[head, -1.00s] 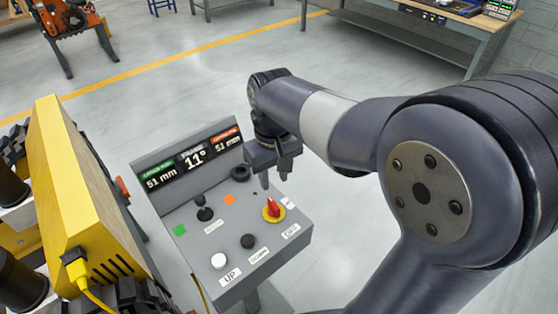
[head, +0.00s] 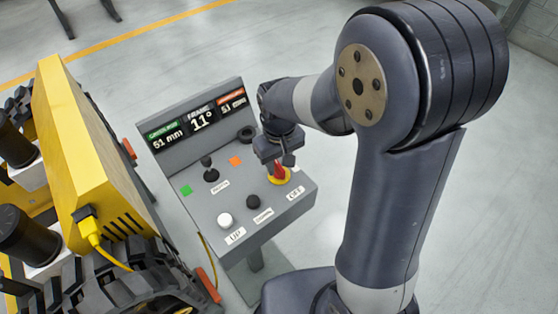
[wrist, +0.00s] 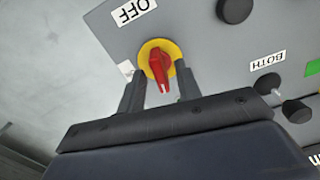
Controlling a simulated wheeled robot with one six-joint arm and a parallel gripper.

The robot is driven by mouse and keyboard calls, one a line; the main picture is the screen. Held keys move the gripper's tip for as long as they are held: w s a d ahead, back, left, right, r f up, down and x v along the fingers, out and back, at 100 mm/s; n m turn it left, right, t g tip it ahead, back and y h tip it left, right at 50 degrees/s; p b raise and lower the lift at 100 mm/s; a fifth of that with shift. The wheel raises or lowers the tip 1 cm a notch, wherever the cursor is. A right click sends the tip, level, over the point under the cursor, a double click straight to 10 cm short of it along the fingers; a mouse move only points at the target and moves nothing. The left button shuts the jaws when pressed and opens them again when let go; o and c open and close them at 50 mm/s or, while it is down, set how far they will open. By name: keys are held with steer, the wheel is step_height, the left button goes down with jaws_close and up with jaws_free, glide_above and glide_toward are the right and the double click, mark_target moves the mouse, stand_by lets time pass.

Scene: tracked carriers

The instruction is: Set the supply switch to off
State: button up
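The supply switch (wrist: 159,67) is a red rotary handle on a yellow round plate, on the sloped top of a grey control console (head: 238,207). It also shows in the head view (head: 280,174), partly covered by my gripper. A label reading OFF (wrist: 134,10) lies beside it. My gripper (wrist: 156,92) is open, with one finger on each side of the red handle's near end. In the head view my gripper (head: 278,162) is right over the switch. I cannot tell whether the fingers touch the handle.
The console also carries a white UP button (head: 225,220), a black button (head: 253,201), a black toggle lever (head: 210,173) and a display panel (head: 197,119). A yellow tracked machine (head: 90,150) stands close on the left. The floor to the right is clear.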

steer(key=shift+c, duration=0.2)
jaws_close()
steer(key=shift+n, duration=0.9)
steer(key=shift+o, duration=0.2)
jaws_free()
steer(key=shift+r, duration=0.15)
